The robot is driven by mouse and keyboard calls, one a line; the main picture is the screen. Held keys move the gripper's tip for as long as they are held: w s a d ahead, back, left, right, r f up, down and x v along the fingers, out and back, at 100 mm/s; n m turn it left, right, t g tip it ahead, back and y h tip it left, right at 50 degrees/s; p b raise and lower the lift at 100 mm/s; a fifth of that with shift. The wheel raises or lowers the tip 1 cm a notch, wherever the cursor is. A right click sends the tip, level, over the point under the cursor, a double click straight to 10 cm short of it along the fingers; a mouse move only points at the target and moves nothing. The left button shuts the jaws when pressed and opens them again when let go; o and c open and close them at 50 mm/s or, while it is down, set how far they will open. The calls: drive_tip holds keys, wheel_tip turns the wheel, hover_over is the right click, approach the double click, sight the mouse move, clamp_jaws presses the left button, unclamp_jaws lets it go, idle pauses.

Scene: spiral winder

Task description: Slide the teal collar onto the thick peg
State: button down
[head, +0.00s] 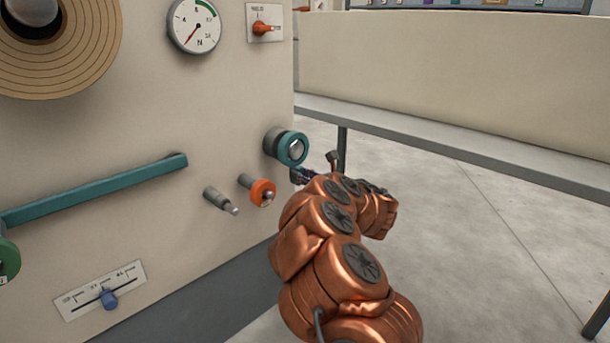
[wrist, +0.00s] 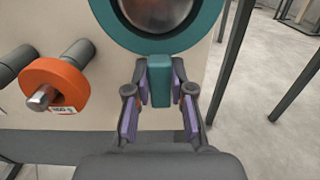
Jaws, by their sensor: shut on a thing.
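The teal collar (head: 292,149) is a ring at the thick peg (head: 271,142) on the right side of the machine's front panel. The peg's shiny round end shows inside the ring, so the collar is around the peg near its outer end. In the wrist view the collar (wrist: 202,30) fills the top, with the metal peg end (wrist: 155,10) inside it. My gripper (wrist: 160,85) is shut on the collar's teal tab (wrist: 160,82), which hangs from the ring's lower edge. In the head view my gripper (head: 300,176) is just below the collar, partly hidden by my arm.
An orange collar (head: 262,193) sits on a thinner peg to the lower left. A bare thin peg (head: 221,200) stands further left. A teal bar (head: 95,190) crosses the panel. A grey bench (head: 450,150) stands right, with open floor below.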

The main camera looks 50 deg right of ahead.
drive_tip(key=shift+w+r+p, duration=0.1)
drive_tip(key=shift+w+p, duration=0.45)
drive_tip(key=shift+w, duration=0.85)
drive_tip(key=shift+f+b, duration=0.3)
drive_tip(key=shift+b, duration=0.2)
drive_tip(key=shift+w, duration=0.1)
drive_tip(key=shift+r, duration=0.1)
drive_tip(key=shift+c, duration=2.3)
unclamp_jaws()
